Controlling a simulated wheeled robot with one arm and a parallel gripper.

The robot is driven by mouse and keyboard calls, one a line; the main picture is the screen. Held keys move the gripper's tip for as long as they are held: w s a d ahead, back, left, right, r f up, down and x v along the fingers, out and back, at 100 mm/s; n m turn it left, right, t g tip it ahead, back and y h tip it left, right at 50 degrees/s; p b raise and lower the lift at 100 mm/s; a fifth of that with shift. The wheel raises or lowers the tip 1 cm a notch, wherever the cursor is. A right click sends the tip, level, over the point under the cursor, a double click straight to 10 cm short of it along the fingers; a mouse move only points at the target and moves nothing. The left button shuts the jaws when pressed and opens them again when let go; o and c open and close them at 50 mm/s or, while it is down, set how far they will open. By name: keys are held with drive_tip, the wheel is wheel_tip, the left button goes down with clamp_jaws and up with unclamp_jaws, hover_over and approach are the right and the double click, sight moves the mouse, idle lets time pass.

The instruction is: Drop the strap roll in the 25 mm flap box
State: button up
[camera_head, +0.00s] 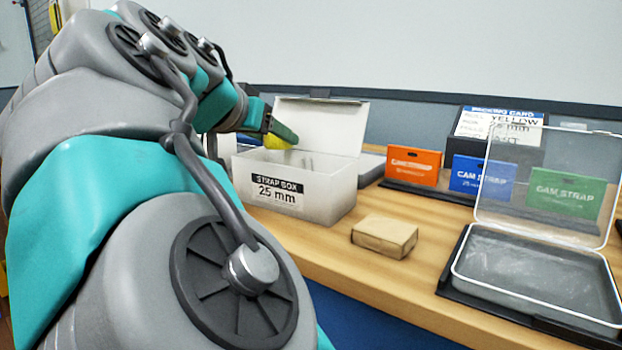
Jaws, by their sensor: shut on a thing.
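The white flap box (292,201) stands on the wooden bench, with a label reading "STRAP BOX 25 mm" on its front. Its flap (322,122) is up and the box is open at the top. My gripper (282,134) is above the back left part of the box opening. It is shut on a yellow strap roll (277,143), of which only a small part shows below the dark green fingers. The box floor and most of the roll are hidden.
A cardboard block (384,237) lies right of the box. Orange (412,166), blue (480,178) and green (563,192) strap cartons stand behind, near a packing card (497,125). A clear case (537,275) with raised lid is at the right.

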drive_tip(key=shift+f+b, duration=0.3)
drive_tip(key=shift+f, duration=0.5)
drive_tip(key=o, duration=1.4)
drive_tip(key=shift+r, duration=0.15)
